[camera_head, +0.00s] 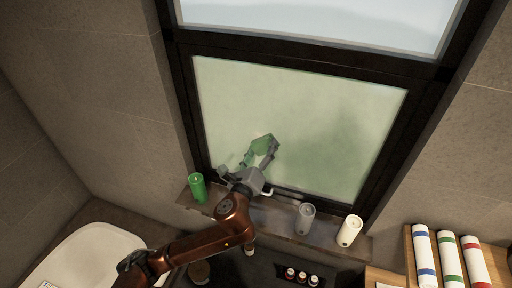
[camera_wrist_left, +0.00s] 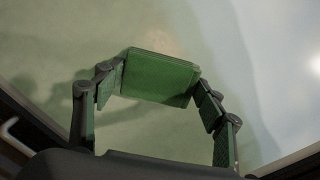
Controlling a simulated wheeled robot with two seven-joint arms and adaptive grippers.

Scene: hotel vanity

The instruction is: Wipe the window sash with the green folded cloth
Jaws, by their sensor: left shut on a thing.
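My left gripper (camera_head: 262,160) reaches in from the left in the head view, in front of the lower pane of the window sash (camera_head: 300,115). It is shut on the green folded cloth (camera_head: 263,142), which it holds at the lower middle of the greenish pane. In the left wrist view the cloth (camera_wrist_left: 158,78) is a dark green rectangular pad between the two fingers. It is close to the pane, but I cannot tell whether it touches. The sash has a black frame with a white handle at its bottom edge. My right gripper is not in view.
On the sill (camera_head: 275,226) stand a green candle (camera_head: 197,187), a grey candle (camera_head: 305,219) and a white candle (camera_head: 349,231). Several small bottles (camera_head: 302,277) stand below. Rolled towels (camera_head: 450,258) lie at the right. A white basin (camera_head: 92,262) is at the lower left.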

